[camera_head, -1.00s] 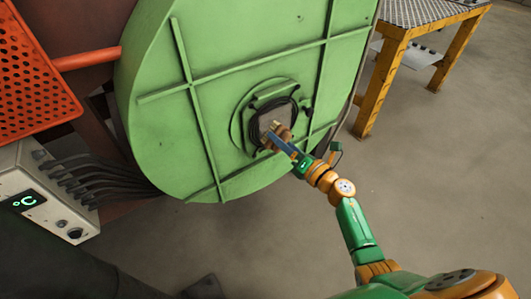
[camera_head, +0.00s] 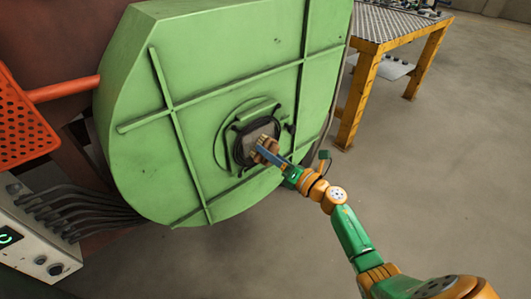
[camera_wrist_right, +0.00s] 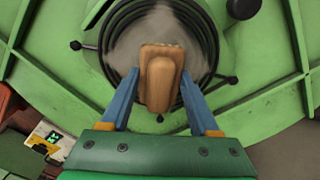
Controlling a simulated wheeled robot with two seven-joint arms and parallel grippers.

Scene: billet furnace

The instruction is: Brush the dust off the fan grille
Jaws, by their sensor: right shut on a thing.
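The fan grille (camera_head: 241,149) is a round black wire guard on the flat face of the green housing (camera_head: 230,60). In the right wrist view the grille (camera_wrist_right: 197,28) shows dark rings at its rim, with grey-beige dust (camera_wrist_right: 130,45) over its middle. My right gripper (camera_head: 268,152) is shut on a wooden brush (camera_wrist_right: 158,85), held between its two blue fingers. The brush's far end lies in front of the grille's dusty middle; I cannot tell if its bristles touch. My left gripper is not in view.
An orange perforated panel (camera_head: 28,128) and a white control box (camera_head: 35,245) with dark cables stand at the left. A yellow-legged workbench (camera_head: 385,60) stands at the back right. The floor at the right is open.

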